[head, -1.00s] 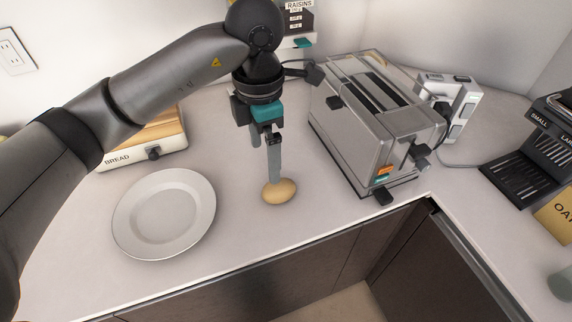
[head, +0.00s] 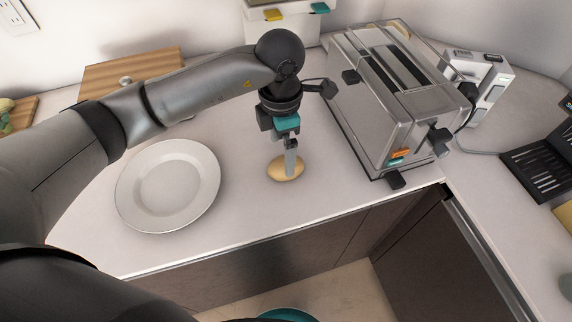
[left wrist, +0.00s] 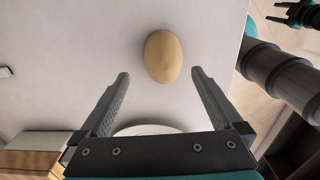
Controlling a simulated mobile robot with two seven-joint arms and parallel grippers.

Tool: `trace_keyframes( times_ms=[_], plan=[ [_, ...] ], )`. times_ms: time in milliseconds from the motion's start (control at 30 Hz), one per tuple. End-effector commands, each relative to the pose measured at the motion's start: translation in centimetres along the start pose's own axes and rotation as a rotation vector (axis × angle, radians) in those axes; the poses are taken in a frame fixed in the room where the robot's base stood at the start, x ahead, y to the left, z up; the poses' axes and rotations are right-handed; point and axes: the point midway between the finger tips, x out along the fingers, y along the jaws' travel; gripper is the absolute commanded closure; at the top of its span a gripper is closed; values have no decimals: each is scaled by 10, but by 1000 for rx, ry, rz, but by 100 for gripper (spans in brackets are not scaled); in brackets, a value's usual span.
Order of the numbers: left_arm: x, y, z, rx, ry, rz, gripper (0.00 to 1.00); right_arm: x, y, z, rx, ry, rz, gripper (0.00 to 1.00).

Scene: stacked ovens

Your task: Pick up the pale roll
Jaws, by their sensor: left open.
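The pale roll (head: 286,171) is a small, smooth, tan oval lying on the white counter, right of the plate and left of the toaster. My left gripper (head: 290,158) is over it with fingers pointing down and partly covers it in the head view. In the left wrist view the roll (left wrist: 163,56) lies just beyond the tips of the two open fingers (left wrist: 160,73), roughly centred between them. Nothing is held. A black and teal gripper, likely my right one (left wrist: 292,14), shows small at the top right corner there; its jaw state is unclear.
A white plate (head: 168,186) lies to the left. A steel toaster (head: 392,100) stands close on the right, with a small white device (head: 476,85) behind it. A wooden board (head: 125,72) is at the back left. The counter's front edge (head: 245,240) is near the roll.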

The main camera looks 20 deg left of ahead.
Motion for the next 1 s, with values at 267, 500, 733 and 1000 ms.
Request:
trace_keyframes(
  times_ms=[267, 500, 733, 1000],
  plan=[
    [40, -7, 6, 1, 2, -3, 0, 0, 0, -1, -1, 3, 0, 50],
    [48, -7, 6, 2, 1, -2, 0, 1, 0, 1, -1, 0, -1, 50],
    [47, -6, 6, 2, 1, -2, 16, 0, -1, 4, -1, -6, -1, 50],
    [47, -6, 6, 1, 1, -1, 46, 0, -1, 5, -1, -8, -1, 50]
  ],
)
